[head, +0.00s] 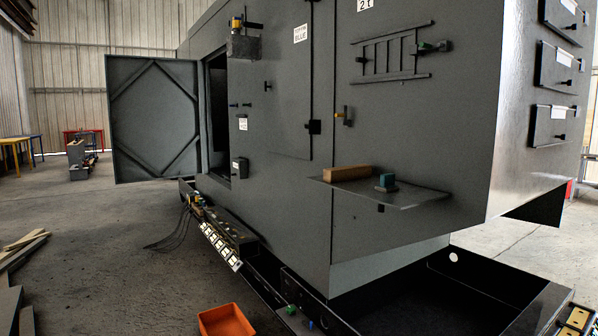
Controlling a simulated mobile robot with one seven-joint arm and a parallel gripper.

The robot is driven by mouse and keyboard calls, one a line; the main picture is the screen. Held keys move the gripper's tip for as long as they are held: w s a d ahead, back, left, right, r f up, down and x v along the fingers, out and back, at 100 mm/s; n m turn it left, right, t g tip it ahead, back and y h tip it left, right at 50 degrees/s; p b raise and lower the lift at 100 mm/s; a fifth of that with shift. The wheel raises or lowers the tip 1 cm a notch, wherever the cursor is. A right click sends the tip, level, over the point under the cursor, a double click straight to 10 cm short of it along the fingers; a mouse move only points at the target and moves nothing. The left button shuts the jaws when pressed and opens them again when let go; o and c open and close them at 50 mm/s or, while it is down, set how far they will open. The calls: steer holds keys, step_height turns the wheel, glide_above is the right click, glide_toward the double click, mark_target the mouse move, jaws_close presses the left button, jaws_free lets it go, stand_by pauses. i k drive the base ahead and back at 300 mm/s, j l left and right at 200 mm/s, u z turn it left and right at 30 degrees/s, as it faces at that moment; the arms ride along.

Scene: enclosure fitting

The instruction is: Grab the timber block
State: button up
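The timber block (347,173) is a long brown bar lying flat on a thin grey shelf (408,196) that juts from the side of the large grey enclosure (270,150). It lies at the shelf's left rear, close to the enclosure wall. A small teal and dark block (386,182) sits to its right on the same shelf, with a small gap between them. My gripper is not in view.
An open door (154,118) stands out at the enclosure's left. A dark base frame (455,290) extends below the shelf. An orange bin (225,320) is on the floor in front. Planks (20,245) lie at left; floor between is mostly clear.

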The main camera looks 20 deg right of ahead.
mark_target(334, 174)
steer(key=i+j+u, duration=0.1)
steer(key=i+u, duration=0.25)
steer(key=i, duration=0.85)
steer(key=i+z, duration=0.2)
steer(key=i, duration=0.4)
steer(key=i+j+z, duration=0.2)
steer(key=i, duration=0.4)
steer(key=i+z, duration=0.2)
steer(key=z, duration=0.2)
steer(key=i+z, duration=0.45)
steer(key=z, duration=0.3)
